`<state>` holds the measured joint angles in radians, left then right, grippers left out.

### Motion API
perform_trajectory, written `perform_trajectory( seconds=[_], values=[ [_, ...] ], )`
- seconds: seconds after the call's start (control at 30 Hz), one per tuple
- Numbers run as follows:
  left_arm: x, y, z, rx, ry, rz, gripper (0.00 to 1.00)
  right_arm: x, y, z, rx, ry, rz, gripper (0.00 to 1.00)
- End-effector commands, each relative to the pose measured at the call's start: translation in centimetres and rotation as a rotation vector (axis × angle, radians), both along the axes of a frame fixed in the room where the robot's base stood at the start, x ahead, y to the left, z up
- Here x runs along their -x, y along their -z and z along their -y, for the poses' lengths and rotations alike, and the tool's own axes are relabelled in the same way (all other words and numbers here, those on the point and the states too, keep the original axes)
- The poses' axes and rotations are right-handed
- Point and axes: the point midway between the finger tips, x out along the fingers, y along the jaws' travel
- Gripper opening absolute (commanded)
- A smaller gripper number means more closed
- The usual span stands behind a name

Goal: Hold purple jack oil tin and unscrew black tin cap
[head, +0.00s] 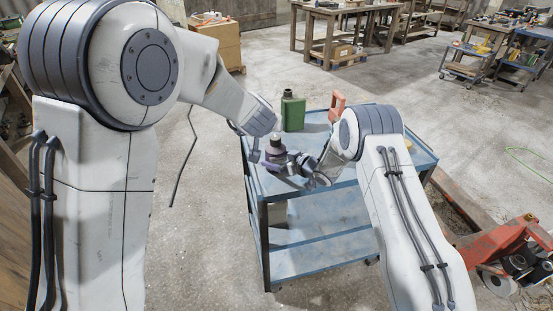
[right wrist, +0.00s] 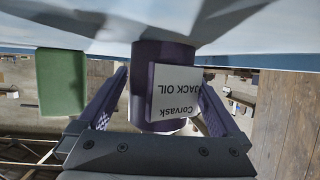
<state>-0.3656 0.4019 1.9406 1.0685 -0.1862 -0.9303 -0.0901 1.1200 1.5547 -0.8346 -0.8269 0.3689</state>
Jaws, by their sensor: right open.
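The purple jack oil tin (head: 275,155) stands upright on the blue cart in the head view, with a dark top where the black cap sits. In the right wrist view the tin (right wrist: 146,85) appears upside down, with a white label reading "Corvask JACK OIL". My right gripper (head: 291,164) is open around the tin. In the right wrist view its fingers (right wrist: 160,103) stand on both sides of it, with gaps showing. My left gripper (head: 262,145) reaches down beside the tin's top. Its fingers are too small and covered to read. The cap is hidden in the right wrist view.
A green canister (head: 292,112) stands behind the tin on the blue cart (head: 318,190), and also shows in the right wrist view (right wrist: 62,82). An orange-red object (head: 337,104) stands at the cart's back. A red pallet jack (head: 505,245) is at the right.

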Motion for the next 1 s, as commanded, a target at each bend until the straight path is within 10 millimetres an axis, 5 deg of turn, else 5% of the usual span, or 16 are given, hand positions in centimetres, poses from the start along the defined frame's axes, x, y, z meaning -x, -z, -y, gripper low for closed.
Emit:
perform_trajectory(
  seconds=[0.4, 0.63, 0.67, 0.87, 0.9, 1.0],
  values=[
    [0.01, -0.01, -0.01, 0.000, 0.000, 0.000, 0.50, -0.67, 0.37, -0.64, -0.001, 0.000, -0.001, 1.00],
    [0.00, 0.00, 0.02, 0.000, 0.000, 0.000, 0.50, -0.66, 0.37, -0.59, -0.001, 0.000, -0.001, 0.16],
    [0.00, 0.00, 0.02, 0.000, 0.000, 0.000, 0.50, -0.66, 0.36, -0.58, -0.001, 0.000, -0.001, 0.85],
    [0.00, 0.01, 0.03, 0.000, 0.000, 0.000, 0.50, -0.66, 0.35, -0.57, 0.000, 0.001, 0.000, 0.08],
    [0.00, 0.01, 0.03, 0.000, 0.000, 0.000, 0.50, -0.66, 0.35, -0.55, 0.000, 0.001, 0.000, 0.00],
    [0.00, 0.01, 0.03, 0.000, 0.000, 0.000, 0.50, -0.66, 0.35, -0.55, 0.000, 0.001, 0.000, 0.00]
  ],
)
